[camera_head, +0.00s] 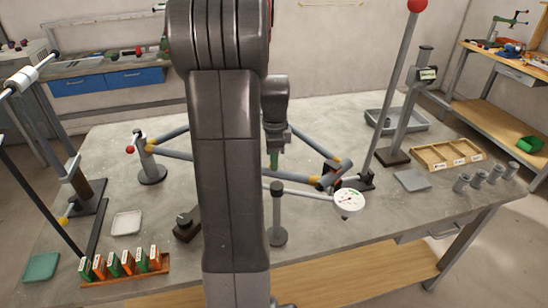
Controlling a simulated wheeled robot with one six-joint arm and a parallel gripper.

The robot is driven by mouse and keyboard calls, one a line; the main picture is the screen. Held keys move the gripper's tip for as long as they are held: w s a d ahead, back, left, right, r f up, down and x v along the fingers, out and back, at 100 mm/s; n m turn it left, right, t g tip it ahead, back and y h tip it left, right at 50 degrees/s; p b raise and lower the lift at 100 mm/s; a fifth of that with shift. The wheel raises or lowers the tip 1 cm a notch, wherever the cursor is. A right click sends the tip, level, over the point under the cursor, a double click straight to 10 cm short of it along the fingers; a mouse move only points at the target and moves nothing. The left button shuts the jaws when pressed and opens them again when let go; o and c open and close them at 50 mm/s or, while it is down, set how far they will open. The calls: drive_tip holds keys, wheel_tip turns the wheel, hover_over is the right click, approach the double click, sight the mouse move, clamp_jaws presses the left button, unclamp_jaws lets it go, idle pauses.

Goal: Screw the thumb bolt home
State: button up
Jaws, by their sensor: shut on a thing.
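My gripper (274,143) points down above the middle of the table, just right of my arm. It is shut on a small green thing (274,160), of which only a short piece shows below the jaws. I cannot tell whether this is the thumb bolt, or whether it touches anything below. Blue-grey frame tubes (309,152) with yellow ends run behind and beside the gripper. They meet a dark joint block (331,177) at the right. My arm hides the middle of the frame.
A grey post (277,220) stands below the gripper, near a white dial gauge (349,201). A tall red-topped lever (396,95) rises at the right. A wooden compartment tray (446,154) lies farther right. A rack of orange and green blocks (125,267) lies at front left.

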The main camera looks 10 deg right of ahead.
drive_tip(key=shift+w+r+m, duration=0.1)
drive_tip(key=shift+r+m, duration=0.05)
drive_tip(key=shift+m, duration=0.25)
drive_tip(key=o, duration=1)
wheel_tip(320, 180, up, 14)
drive_tip(key=shift+b, duration=0.35)
